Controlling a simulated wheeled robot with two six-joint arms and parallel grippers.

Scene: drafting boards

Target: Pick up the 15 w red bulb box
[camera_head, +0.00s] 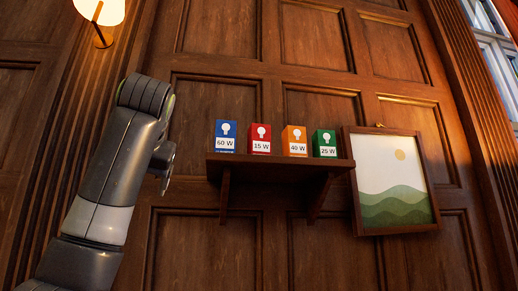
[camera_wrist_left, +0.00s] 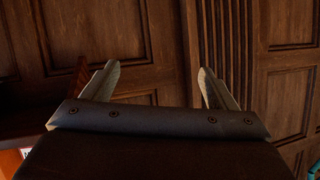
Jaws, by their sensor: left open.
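The red 15 W bulb box (camera_head: 260,138) stands upright on a small wooden wall shelf (camera_head: 280,164), between a blue 60 W box (camera_head: 226,136) and an orange 40 W box (camera_head: 294,140). A green 25 W box (camera_head: 325,143) stands at the right end of the row. My left arm is left of the shelf in the head view, its gripper fingers mostly hidden. In the left wrist view my left gripper (camera_wrist_left: 158,76) is open, with nothing between its fingers. My right gripper is in neither view.
A framed landscape picture (camera_head: 393,190) hangs just right of the shelf. A lit lamp (camera_head: 101,14) is at the upper left. In the left wrist view, part of an orange-red object (camera_wrist_left: 10,162) shows at the lower left. Dark wood panelling lies behind everything.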

